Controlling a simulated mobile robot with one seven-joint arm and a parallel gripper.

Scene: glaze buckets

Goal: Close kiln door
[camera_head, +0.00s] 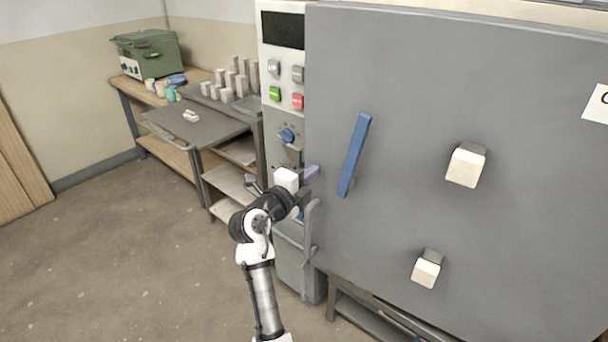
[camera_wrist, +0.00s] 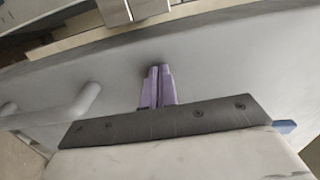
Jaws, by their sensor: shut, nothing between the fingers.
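The kiln door (camera_head: 400,120) is a large grey panel that fills the right side of the head view. It carries a slanted blue bar handle (camera_head: 354,155) and two cream blocks (camera_head: 466,167). My gripper (camera_head: 312,172) is at the door's left edge, beside the control panel. Its purple fingers are together and empty in the wrist view (camera_wrist: 157,88), with their tips close to a grey surface. I cannot tell whether they touch it. Whether the door is fully against the kiln body is not clear from these views.
The control panel (camera_head: 285,90) with buttons and a blue knob stands left of the door. A grey tubular bar (camera_head: 309,225) is just below my gripper. A cart (camera_head: 195,128) and a wooden bench hold pots and blocks at the back left. The floor at left is clear.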

